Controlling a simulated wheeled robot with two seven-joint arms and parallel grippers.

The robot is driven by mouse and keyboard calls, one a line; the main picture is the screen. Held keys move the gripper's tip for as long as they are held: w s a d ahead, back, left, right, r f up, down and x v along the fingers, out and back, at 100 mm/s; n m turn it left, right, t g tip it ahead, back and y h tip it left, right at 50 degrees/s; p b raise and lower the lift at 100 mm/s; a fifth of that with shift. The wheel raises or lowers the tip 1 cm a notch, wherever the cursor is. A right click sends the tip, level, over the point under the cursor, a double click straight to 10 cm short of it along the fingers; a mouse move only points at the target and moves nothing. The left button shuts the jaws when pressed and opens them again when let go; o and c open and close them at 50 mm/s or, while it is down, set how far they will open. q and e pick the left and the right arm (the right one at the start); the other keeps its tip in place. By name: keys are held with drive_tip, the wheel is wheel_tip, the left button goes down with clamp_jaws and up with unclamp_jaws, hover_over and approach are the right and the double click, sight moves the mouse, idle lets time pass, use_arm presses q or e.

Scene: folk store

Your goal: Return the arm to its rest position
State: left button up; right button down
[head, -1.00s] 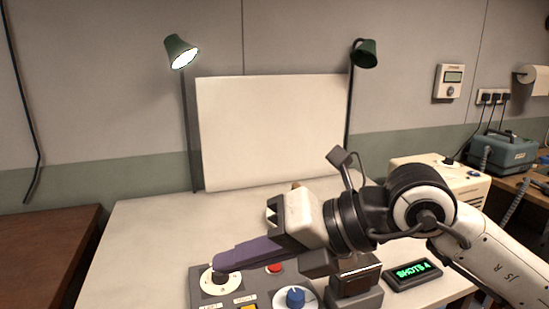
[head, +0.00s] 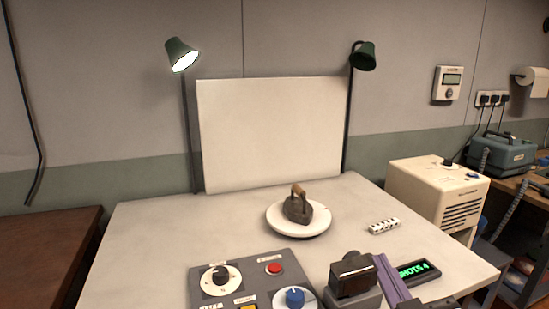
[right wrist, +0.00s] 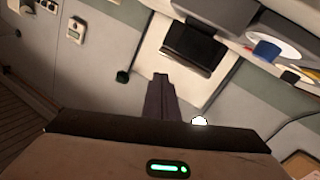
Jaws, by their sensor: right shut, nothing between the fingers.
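My right gripper (head: 381,260) shows at the bottom of the head view, its purple fingers pointing up and away over the front right of the table, beside the dark boxy device (head: 353,275). In the right wrist view its fingers (right wrist: 161,80) are together with nothing between them. Its arm is mostly below the picture. The gripper partly covers the display reading SHOTS 4 (head: 424,270). My left gripper is not in view.
A control panel (head: 205,299) with dials and a red button (head: 274,268) stands at the front. An old iron (head: 297,209) rests on a round white plate (head: 276,223). A beige box (head: 412,193) stands at the right. The table's left part is clear.

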drive_tip(key=s+d+f+m+g+h, duration=0.15)
drive_tip(key=s+f+g, duration=0.25)
drive_tip(key=f, duration=0.4)
drive_tip(key=s+d+f+g+y, duration=0.1)
drive_tip(key=s+d+f+g, duration=0.15)
drive_tip(key=s+f, duration=0.4)
drive_tip(key=s+f+g, duration=0.8)
drive_tip(key=s+f, duration=0.4)
drive_tip(key=s, duration=0.3)
use_arm(q)
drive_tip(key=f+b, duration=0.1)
drive_tip(key=b, duration=0.1)
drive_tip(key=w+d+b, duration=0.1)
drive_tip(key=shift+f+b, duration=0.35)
use_arm(e)
drive_tip(key=w+a+f+t+y, duration=0.1)
drive_tip(key=w+a+f+t, duration=0.1)
drive_tip(key=f, duration=0.5)
drive_tip(key=w+a+f+t+y, duration=0.2)
drive_tip(key=a+f+t, duration=0.1)
drive_tip(key=a+f, duration=0.2)
wheel_tip(320, 180, down, 2)
drive_tip(key=shift+w+f, duration=0.2)
drive_tip(key=shift+w, duration=0.1)
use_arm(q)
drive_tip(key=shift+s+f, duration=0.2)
use_arm(e)
drive_tip(key=shift+a, duration=0.1)
